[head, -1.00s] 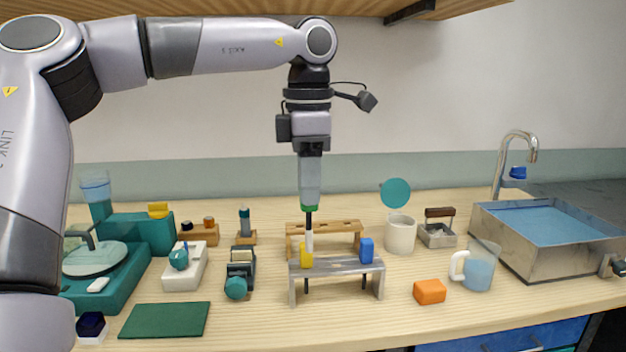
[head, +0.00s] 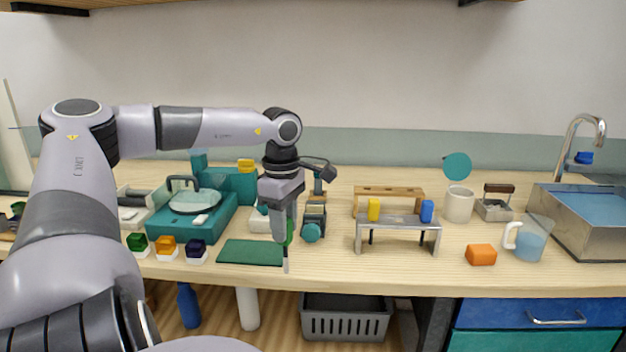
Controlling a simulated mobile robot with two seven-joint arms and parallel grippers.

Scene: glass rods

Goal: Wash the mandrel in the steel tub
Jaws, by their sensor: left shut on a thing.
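The steel tub (head: 573,243) stands at the right end of the bench with blue water in it. My left gripper (head: 288,232) is upright, pointing down, in front of the dark green mat's right edge. It is shut on the mandrel (head: 286,262), a thin rod with a pale lower end hanging down and green showing at the jaws. The mandrel's upper part is hidden by the gripper. The gripper is far to the left of the tub. My right gripper is not in view.
A grey bench-like rack (head: 398,219) with yellow and blue blocks stands between gripper and tub. An orange block (head: 481,254), a water jug (head: 530,240) and a cream mug (head: 458,205) lie further right. A tap (head: 580,130) rises behind the tub.

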